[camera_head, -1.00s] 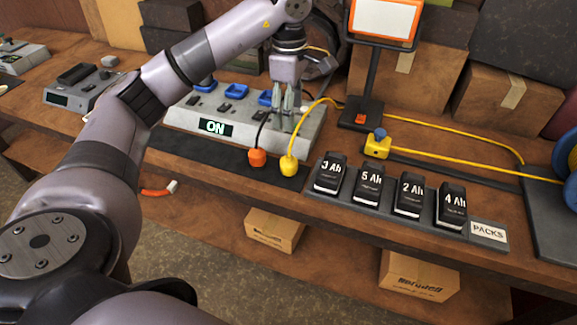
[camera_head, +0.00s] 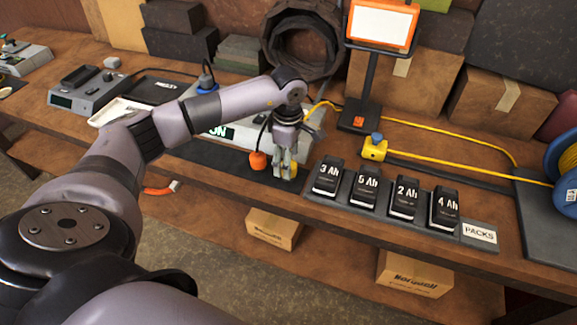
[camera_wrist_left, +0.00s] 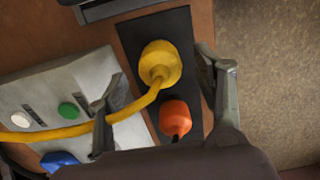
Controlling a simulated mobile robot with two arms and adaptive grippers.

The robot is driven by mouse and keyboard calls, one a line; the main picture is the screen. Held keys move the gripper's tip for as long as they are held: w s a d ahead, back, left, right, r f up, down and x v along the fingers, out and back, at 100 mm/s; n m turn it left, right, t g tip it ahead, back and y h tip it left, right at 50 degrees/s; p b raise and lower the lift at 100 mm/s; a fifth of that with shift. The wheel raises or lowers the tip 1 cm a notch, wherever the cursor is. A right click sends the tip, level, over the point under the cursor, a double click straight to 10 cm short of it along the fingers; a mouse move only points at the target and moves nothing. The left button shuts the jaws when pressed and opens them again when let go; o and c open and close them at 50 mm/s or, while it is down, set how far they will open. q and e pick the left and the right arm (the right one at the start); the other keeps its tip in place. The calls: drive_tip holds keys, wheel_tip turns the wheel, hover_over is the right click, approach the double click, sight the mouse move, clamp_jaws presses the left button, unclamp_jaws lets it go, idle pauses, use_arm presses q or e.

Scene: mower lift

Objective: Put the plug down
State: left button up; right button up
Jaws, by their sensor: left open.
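A yellow plug (camera_wrist_left: 160,62) stands on a black mat (camera_wrist_left: 130,27) along the bench's front edge, with its yellow cable trailing away. In the head view it (camera_head: 292,168) is partly hidden by my left gripper (camera_head: 285,172). In the left wrist view my left gripper (camera_wrist_left: 165,72) is open, one finger on either side of the yellow plug, with visible gaps. An orange plug (camera_wrist_left: 175,117) with a dark cable stands beside it on the mat; in the head view it (camera_head: 257,160) is just left of the gripper. My right gripper is out of view.
A grey power unit (camera_head: 245,147) with a display lies behind the mat, partly hidden by my arm. Several battery packs (camera_head: 366,187) sit in a row to the right. A yellow block with a blue knob (camera_head: 374,148) and a screen stand (camera_head: 360,115) are behind them.

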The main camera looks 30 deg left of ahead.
use_arm(q)
drive_tip(key=shift+f, duration=1.45)
drive_tip(key=shift+c, duration=0.3)
drive_tip(key=c, duration=1.3)
drive_tip(key=shift+c, duration=0.2)
drive_tip(key=shift+r, duration=0.15)
